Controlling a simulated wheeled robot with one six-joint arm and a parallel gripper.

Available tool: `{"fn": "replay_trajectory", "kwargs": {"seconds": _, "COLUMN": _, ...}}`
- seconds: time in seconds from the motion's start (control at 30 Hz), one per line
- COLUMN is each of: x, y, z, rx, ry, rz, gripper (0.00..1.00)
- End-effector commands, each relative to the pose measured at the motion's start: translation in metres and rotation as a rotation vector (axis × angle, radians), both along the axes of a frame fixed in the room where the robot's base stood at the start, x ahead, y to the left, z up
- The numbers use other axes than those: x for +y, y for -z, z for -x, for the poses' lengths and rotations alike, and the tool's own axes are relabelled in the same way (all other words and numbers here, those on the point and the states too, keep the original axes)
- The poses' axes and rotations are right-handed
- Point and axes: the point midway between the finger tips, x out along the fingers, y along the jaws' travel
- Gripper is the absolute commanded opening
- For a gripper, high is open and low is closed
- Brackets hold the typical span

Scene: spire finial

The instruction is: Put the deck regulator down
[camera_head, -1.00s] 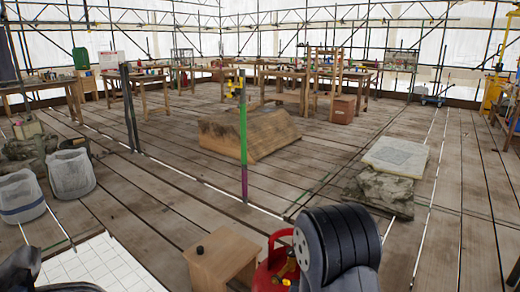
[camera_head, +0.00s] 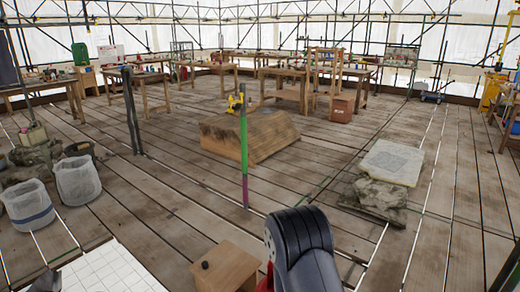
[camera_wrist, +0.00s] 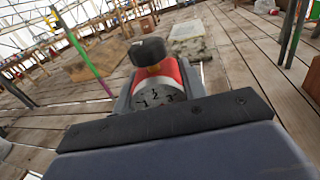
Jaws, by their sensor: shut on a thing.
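The thing I take for the deck regulator (camera_wrist: 168,85) shows in the wrist view: a red body with a pale numbered dial, a brass neck and a black knob on top. My gripper (camera_wrist: 157,97) is shut on it, with dark grey jaws on both sides. In the head view a sliver of red, likely the regulator (camera_head: 264,284), shows at the bottom edge beside my black arm, which hides the rest. I cannot tell from these frames whether it touches anything below.
A small wooden box (camera_head: 228,272) with a black knob stands just left of my arm. A green and purple post (camera_head: 244,150) stands ahead, before a wooden block (camera_head: 285,130). A pale slab (camera_head: 392,162) on stone lies right. Plank floor between them is open.

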Motion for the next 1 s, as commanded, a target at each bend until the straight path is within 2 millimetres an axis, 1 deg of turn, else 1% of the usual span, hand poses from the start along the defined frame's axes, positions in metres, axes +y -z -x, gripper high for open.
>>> {"fn": "replay_trajectory", "kwargs": {"seconds": 0.03, "x": 0.001, "y": -0.018, "z": 0.001, "rx": 0.0, "ry": 0.004, "rz": 0.003, "gripper": 0.03}}
{"fn": "replay_trajectory", "kwargs": {"seconds": 0.13, "x": 0.001, "y": -0.028, "z": 0.004, "rx": -0.001, "ry": 0.016, "rz": 0.006, "gripper": 0.03}}
{"fn": "replay_trajectory", "kwargs": {"seconds": 0.3, "x": 0.0, "y": -0.039, "z": 0.006, "rx": -0.002, "ry": 0.03, "rz": 0.01, "gripper": 0.03}}
{"fn": "replay_trajectory", "kwargs": {"seconds": 0.43, "x": 0.0, "y": -0.042, "z": 0.008, "rx": -0.004, "ry": 0.036, "rz": 0.013, "gripper": 0.03}}
{"fn": "replay_trajectory", "kwargs": {"seconds": 0.53, "x": 0.0, "y": -0.047, "z": 0.006, "rx": -0.006, "ry": 0.032, "rz": 0.01, "gripper": 0.03}}
{"fn": "replay_trajectory", "kwargs": {"seconds": 0.6, "x": 0.0, "y": -0.054, "z": 0.004, "rx": -0.005, "ry": 0.02, "rz": 0.005, "gripper": 0.03}}
{"fn": "replay_trajectory", "kwargs": {"seconds": 0.67, "x": -0.001, "y": -0.063, "z": 0.0, "rx": -0.007, "ry": 0.005, "rz": 0.0, "gripper": 0.03}}
{"fn": "replay_trajectory", "kwargs": {"seconds": 0.9, "x": -0.001, "y": -0.112, "z": -0.011, "rx": -0.008, "ry": -0.084, "rz": -0.008, "gripper": 0.03}}
{"fn": "replay_trajectory", "kwargs": {"seconds": 1.0, "x": -0.001, "y": -0.129, "z": -0.013, "rx": -0.008, "ry": -0.116, "rz": -0.003, "gripper": 0.03}}
